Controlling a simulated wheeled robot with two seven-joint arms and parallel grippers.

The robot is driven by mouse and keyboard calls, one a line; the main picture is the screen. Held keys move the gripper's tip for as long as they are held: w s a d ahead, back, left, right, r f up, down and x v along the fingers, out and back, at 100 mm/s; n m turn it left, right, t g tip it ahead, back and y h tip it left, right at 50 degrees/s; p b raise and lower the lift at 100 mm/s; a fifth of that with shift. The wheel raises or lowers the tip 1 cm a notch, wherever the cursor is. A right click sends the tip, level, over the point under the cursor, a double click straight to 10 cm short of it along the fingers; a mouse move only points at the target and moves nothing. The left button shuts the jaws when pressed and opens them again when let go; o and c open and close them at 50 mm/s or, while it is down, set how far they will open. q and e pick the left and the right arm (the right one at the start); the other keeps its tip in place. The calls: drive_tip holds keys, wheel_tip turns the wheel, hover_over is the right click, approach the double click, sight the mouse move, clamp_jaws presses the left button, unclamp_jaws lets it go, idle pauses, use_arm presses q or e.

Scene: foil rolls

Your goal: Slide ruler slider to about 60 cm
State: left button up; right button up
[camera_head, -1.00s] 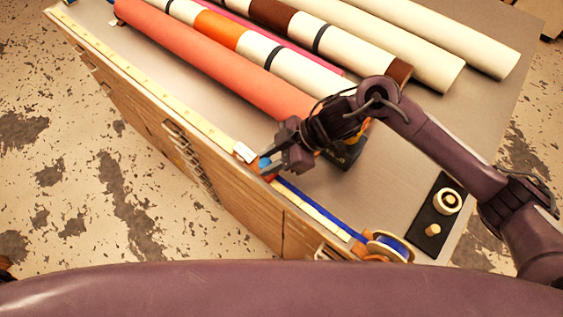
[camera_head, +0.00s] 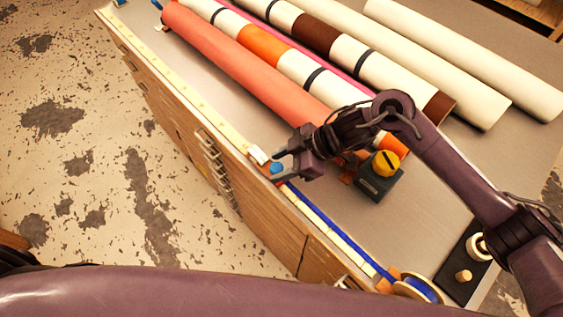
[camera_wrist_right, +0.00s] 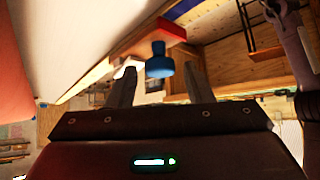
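A pale yellow ruler (camera_head: 190,96) runs along the table's long edge, its numbers too small to read. On it sits the slider, with a white block (camera_head: 258,155) and a blue knob (camera_head: 277,168). My right gripper (camera_head: 281,166) is at the slider, fingers on either side of the knob. In the right wrist view, the blue knob (camera_wrist_right: 160,66) stands on a red base (camera_wrist_right: 152,38), between and just beyond the open fingertips (camera_wrist_right: 160,82), with gaps on both sides. A blue ribbon (camera_head: 335,234) runs along the edge from a spool to the slider. My left gripper is not visible.
Several rolls, including a coral one (camera_head: 245,72), lie on the table beyond the ruler. The ribbon spool (camera_head: 420,288) is at the near corner. Drawers line the table's side.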

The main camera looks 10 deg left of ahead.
drive_tip(key=shift+d+r, duration=0.3)
drive_tip(key=shift+d, duration=0.15)
drive_tip(key=b+v, duration=0.2)
drive_tip(key=v, duration=0.4)
drive_tip(key=shift+d+r, duration=0.25)
drive_tip(key=shift+r, duration=0.1)
